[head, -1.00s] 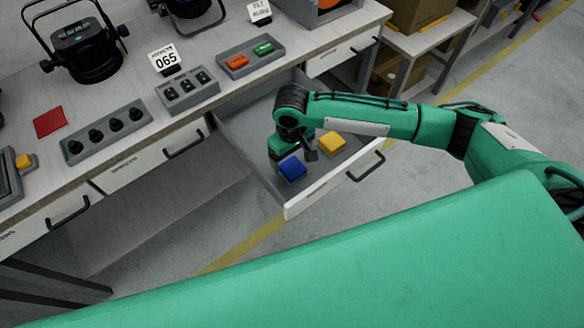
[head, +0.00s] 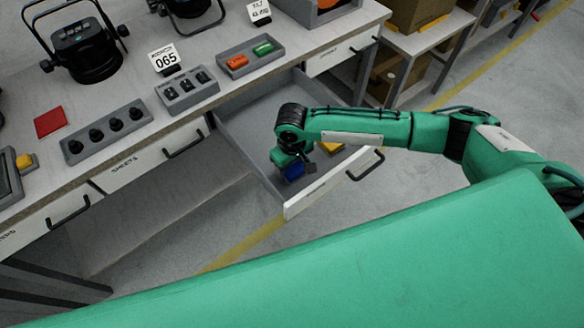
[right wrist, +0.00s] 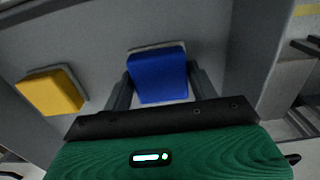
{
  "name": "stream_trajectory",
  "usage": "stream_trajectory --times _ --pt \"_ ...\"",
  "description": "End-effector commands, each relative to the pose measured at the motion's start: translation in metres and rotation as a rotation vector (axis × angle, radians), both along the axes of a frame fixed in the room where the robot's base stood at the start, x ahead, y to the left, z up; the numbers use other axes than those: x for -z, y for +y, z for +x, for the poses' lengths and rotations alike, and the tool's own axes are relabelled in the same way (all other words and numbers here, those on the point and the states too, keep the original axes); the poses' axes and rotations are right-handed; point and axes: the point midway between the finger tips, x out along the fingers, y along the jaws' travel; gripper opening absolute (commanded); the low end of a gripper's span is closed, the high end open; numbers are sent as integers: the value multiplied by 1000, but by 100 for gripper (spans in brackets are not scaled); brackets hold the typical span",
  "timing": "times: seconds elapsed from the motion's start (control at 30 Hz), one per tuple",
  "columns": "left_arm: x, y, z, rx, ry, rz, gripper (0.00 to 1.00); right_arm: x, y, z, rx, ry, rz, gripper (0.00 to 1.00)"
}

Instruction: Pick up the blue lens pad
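The blue lens pad (right wrist: 158,76) lies in the open drawer (head: 246,120). In the right wrist view it sits between the two fingers of my right gripper (right wrist: 159,88), one finger along each side. The fingers are apart; a narrow gap seems to show beside the pad, and I cannot tell whether they touch it. In the head view my right gripper (head: 296,172) is down inside the drawer over the blue pad (head: 292,173), partly hiding it. My left gripper is not in view.
A yellow pad (right wrist: 52,91) lies in the drawer beside the blue one. The drawer's front panel (head: 320,186) with its black handle stands close to the gripper. The bench above holds a red pad (head: 50,121), switch boxes and stage lights.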

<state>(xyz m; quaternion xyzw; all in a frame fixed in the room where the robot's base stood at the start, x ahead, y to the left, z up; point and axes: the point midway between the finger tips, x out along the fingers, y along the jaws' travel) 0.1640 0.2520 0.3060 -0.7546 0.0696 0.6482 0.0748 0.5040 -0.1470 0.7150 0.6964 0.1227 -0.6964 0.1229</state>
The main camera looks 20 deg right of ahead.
Motion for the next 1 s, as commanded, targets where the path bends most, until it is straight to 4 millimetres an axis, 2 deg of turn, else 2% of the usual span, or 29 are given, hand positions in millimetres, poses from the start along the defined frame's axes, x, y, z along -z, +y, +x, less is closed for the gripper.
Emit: stream_trajectory --times 0.37,0.57,0.67,1.0 --pt "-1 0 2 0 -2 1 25 -4 0 1 0 -1 0 36" --pt "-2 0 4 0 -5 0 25 -27 0 1 -1 -4 1 36" --pt "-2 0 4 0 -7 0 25 -48 0 1 0 -3 2 36" --pt "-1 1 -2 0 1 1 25 -145 0 1 0 -4 3 36"
